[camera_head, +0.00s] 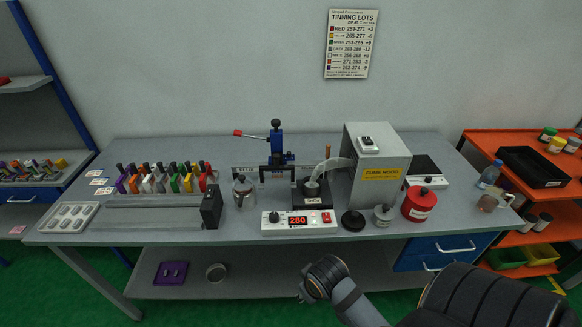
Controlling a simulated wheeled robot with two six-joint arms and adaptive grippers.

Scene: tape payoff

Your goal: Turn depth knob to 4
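A blue bench device (276,150) with a red-tipped lever (238,132) stands at the back middle of the bench. A dark knob (276,124) sits on its top. A white control box (299,222) in front shows a red 280 and has a small knob (273,217) at its left end. No scale or label reading 4 is legible, so I cannot tell which knob is the depth knob. My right arm comes in from the lower right and ends in front of the bench. Its gripper (303,294) is mostly hidden behind the wrist and touches nothing visible. My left gripper is out of view.
A grey fume hood (380,162), a red canister (419,203) and a grey jar (382,216) stand right of the control box. Coloured holders (165,178), a glass pot (243,191) and a moulded tray (68,217) are left.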

